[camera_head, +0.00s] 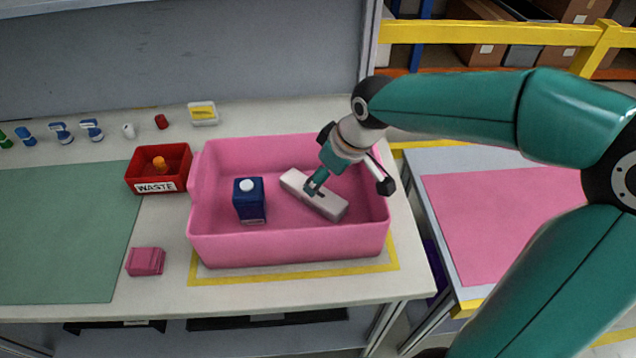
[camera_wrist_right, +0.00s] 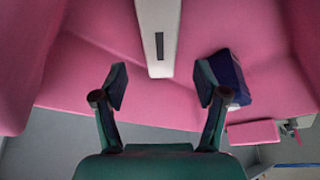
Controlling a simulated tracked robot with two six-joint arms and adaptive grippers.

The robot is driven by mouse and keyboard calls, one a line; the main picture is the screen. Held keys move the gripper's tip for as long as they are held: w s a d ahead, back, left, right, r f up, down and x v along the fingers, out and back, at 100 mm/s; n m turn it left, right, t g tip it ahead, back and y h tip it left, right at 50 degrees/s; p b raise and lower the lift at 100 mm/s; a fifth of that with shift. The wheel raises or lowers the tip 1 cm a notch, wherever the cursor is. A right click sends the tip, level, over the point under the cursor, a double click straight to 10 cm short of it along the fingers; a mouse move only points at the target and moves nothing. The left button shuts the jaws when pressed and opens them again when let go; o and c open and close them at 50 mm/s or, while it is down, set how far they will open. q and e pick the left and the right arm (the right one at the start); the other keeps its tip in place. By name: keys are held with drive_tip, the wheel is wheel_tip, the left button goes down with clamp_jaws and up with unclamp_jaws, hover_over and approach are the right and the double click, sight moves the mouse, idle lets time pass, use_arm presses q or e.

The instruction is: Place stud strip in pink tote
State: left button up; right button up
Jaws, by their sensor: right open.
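A long pale bar, which looks like the stud strip (camera_head: 327,204), lies inside the pink tote (camera_head: 290,248), right of its middle. In the right wrist view the strip (camera_wrist_right: 157,25) has a dark slot, and its near end lies centred beyond the fingertips. My right gripper (camera_head: 315,187) reaches down into the tote over the strip and partly hides it. Its fingers are spread apart in the wrist view (camera_wrist_right: 162,88), with nothing held between them. Whether a finger touches the strip I cannot tell. My left gripper is not in view.
A dark blue carton (camera_head: 249,202) with a white cap stands in the tote, left of the strip. A red waste bin (camera_head: 144,175) and a small pink block (camera_head: 145,261) are left of the tote. Small tools line the back. The green mat (camera_head: 60,230) is clear.

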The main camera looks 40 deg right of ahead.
drive_tip(key=v, duration=0.5)
drive_tip(key=shift+r, duration=0.1)
idle(0.3)
